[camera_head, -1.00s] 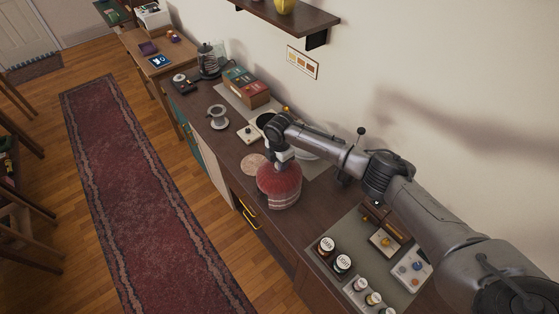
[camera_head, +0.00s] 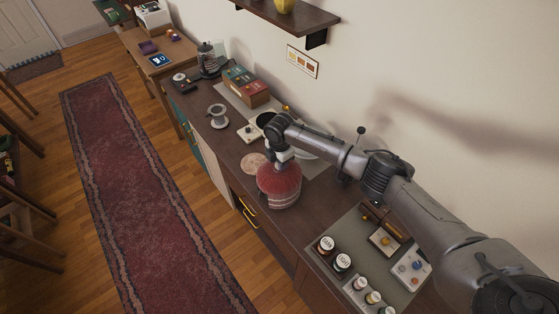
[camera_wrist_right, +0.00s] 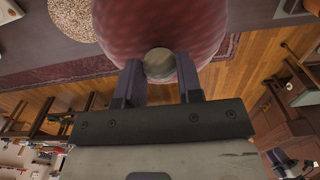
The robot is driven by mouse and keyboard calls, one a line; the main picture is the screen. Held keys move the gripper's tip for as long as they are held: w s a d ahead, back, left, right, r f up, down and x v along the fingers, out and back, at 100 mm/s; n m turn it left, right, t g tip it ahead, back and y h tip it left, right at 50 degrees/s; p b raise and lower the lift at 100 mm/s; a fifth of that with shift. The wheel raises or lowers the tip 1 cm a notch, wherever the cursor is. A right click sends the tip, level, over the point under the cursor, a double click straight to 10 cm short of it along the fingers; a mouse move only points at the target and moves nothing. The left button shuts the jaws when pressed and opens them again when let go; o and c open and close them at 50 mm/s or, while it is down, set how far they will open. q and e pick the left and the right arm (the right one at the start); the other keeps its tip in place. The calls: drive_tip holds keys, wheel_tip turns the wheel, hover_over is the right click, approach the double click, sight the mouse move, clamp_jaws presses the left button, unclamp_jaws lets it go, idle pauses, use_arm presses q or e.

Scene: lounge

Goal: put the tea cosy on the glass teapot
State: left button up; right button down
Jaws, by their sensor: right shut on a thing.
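The tea cosy (camera_head: 279,187) is a red, rounded knitted cover with pale bands near its lower edge. It is upright over the front part of the counter, beside a round cork-coloured mat (camera_head: 252,163). My right gripper (camera_head: 283,164) comes down on its top. In the right wrist view, the two fingers (camera_wrist_right: 159,77) are shut on the round knob on top of the cosy (camera_wrist_right: 158,25). I cannot make out the glass teapot; whether it is under the cosy or behind my arm cannot be told. My left gripper is not in view.
The counter (camera_head: 233,150) holds a box of tea packets (camera_head: 246,87), a white cup-like vessel (camera_head: 218,117) and a glass jug with a dark lid (camera_head: 208,60). A shelf (camera_head: 290,17) juts from the wall above.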

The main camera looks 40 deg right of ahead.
drive_tip(key=shift+f, duration=0.3)
idle(0.5)
drive_tip(key=c, duration=0.7)
unclamp_jaws()
wheel_tip(320, 180, up, 14)
drive_tip(key=b, duration=0.1)
